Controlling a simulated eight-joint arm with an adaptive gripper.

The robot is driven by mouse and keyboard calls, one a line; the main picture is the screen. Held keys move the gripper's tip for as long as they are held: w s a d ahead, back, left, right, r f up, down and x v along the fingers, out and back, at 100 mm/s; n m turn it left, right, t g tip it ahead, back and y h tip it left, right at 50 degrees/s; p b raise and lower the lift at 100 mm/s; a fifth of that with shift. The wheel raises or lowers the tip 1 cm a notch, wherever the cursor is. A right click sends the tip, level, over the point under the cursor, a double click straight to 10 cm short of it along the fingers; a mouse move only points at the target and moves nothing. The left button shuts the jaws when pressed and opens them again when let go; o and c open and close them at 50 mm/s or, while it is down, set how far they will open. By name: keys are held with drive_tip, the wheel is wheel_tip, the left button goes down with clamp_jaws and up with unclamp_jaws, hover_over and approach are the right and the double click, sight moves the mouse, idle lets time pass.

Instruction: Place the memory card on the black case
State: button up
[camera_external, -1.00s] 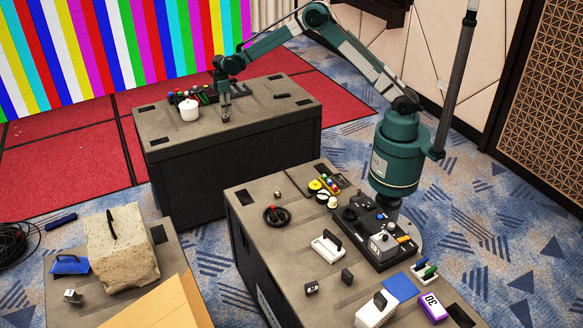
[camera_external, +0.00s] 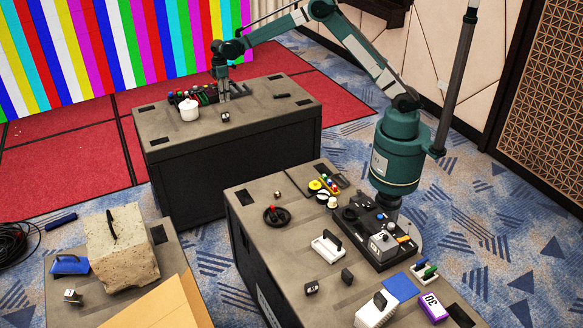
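A small dark block with a pale mark (camera_external: 226,117), which looks like the memory card, lies on top of the far black case (camera_external: 265,112), near its front edge. It is too small to identify for sure. My gripper (camera_external: 224,100) points down just above the block, apart from it. Its two fingers look spread and empty.
A white pot (camera_external: 189,110) stands left of my gripper, by a row of dark items with coloured tops (camera_external: 190,96). The right part of the case top is mostly clear.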

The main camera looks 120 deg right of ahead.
idle(0.6)
drive_tip(key=w+a+r+t+h, duration=0.1)
drive_tip(key=w+a+r, duration=0.1)
drive_tip(key=a+r, duration=0.75)
drive_tip(key=w+a+r, duration=0.2)
drive_tip(key=a+r, duration=0.4)
drive_tip(key=a, duration=0.6)
drive_tip(key=s+a+r+t, duration=0.15)
drive_tip(key=a+r, duration=0.35)
drive_tip(key=a, duration=0.5)
drive_tip(key=s+a+r, duration=0.2)
drive_tip(key=a+r, duration=0.2)
drive_tip(key=a, duration=0.6)
drive_tip(key=s+a+r+t, duration=0.1)
drive_tip(key=s+a+r, duration=0.1)
drive_tip(key=s+a, duration=0.6)
drive_tip(key=s+a+r+t, duration=0.1)
drive_tip(key=s+a, duration=0.4)
drive_tip(key=a, duration=0.7)
drive_tip(key=s+a+f+t+y, duration=0.1)
drive_tip(key=s+a+f, duration=0.5)
drive_tip(key=s+a, duration=0.7)
drive_tip(key=shift+s+a+t, duration=0.25)
drive_tip(key=shift+s+t, duration=0.6)
